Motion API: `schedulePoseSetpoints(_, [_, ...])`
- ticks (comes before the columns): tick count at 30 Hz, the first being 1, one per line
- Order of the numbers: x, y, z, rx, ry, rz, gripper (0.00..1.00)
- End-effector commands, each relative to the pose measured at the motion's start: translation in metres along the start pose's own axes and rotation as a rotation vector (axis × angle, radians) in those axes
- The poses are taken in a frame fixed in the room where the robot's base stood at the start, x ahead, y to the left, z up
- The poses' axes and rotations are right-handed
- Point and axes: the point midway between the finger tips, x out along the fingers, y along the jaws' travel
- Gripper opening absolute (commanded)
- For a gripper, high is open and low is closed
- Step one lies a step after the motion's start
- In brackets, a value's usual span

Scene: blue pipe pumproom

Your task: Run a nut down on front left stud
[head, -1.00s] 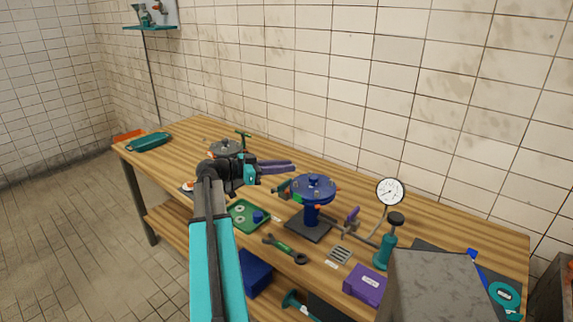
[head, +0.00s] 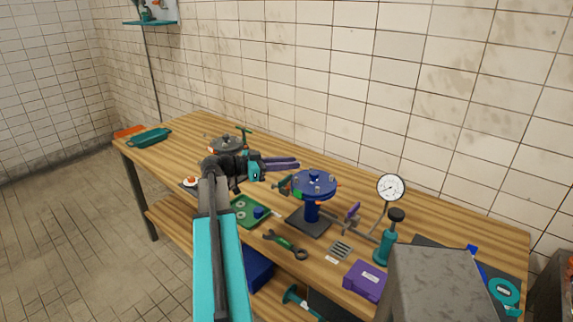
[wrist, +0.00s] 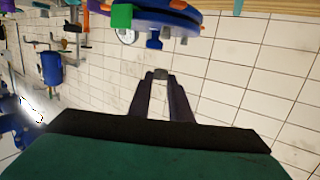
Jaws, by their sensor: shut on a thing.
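The blue round flange (head: 315,183) stands on its blue post over a dark base plate at mid-bench, with studs and small coloured pieces around its rim. My gripper (head: 297,164) is just behind and left of the flange, above its top. In the wrist view the two dark purple fingers (wrist: 161,76) are shut on a small dark nut (wrist: 160,73) at their tips. The blue flange (wrist: 150,18) fills the upper part of that view, with a gap between it and the nut. I cannot tell which stud is the front left one.
A green tray (head: 249,211) with round parts lies left of the flange, and a wrench (head: 285,244) lies in front. A pump with a gauge (head: 390,187) stands to the right, near a purple box (head: 364,281). A lidded pot (head: 226,144) is behind my arm.

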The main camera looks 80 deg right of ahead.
Motion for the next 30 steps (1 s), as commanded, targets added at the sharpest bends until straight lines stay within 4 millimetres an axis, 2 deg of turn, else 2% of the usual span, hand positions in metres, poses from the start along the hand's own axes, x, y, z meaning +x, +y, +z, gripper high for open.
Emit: schedulePoseSetpoints(30, [0.004, 0.0, 0.026, 0.0, 0.0, -0.001, 0.0])
